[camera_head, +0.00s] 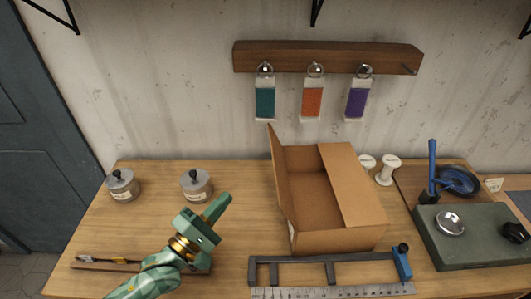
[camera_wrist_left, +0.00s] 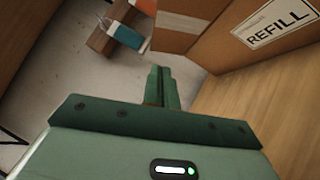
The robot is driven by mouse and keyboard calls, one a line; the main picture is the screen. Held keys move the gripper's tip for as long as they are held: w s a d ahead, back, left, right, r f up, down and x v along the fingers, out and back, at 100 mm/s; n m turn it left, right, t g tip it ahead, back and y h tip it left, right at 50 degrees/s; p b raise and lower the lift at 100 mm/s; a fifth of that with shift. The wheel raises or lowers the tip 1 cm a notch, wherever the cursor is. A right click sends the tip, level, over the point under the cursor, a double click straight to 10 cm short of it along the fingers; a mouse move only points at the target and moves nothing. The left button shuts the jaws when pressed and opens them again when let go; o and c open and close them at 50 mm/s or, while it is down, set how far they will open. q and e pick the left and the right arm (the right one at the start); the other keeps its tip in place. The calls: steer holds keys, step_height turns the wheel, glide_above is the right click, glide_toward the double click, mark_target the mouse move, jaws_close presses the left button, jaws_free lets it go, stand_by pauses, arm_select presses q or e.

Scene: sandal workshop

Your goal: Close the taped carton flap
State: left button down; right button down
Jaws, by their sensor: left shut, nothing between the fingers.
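An open cardboard carton (camera_head: 310,196) stands on the bench right of centre in the head view. Its left flap (camera_head: 283,178) sticks up, and its right flap (camera_head: 352,185) slants over the opening. In the left wrist view the carton (camera_wrist_left: 180,28) shows at the top, with a "REFILL" label (camera_wrist_left: 278,28) on a brown panel. My right gripper is not in view.
Two lidded pots (camera_head: 122,185) (camera_head: 196,185) stand at the back left. A blue-handled frame (camera_head: 325,262) and a ruler (camera_head: 335,292) lie in front of the carton. Thread spools (camera_head: 384,170) and a green case (camera_head: 470,238) are to its right. A wall rack (camera_head: 325,57) holds colored swatches.

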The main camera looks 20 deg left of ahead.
arm_select(q)
glide_toward(272, 151)
steer(key=w+a+f, duration=0.1)
steer(key=w+a, duration=0.1)
steer(key=w, duration=0.2)
steer(key=shift+n, duration=0.4)
steer(key=shift+w+d+r+p, duration=0.1)
steer(key=shift+w+d+r, duration=0.2)
steer(key=shift+d, duration=0.35)
steer(key=shift+w+d+r+p, duration=0.1)
steer(key=shift+w+d+r, duration=0.15)
steer(key=shift+d, duration=0.4)
steer(key=shift+w+d+r+p, duration=0.1)
steer(key=shift+w+d+r, duration=0.2)
steer(key=shift+d, duration=0.35)
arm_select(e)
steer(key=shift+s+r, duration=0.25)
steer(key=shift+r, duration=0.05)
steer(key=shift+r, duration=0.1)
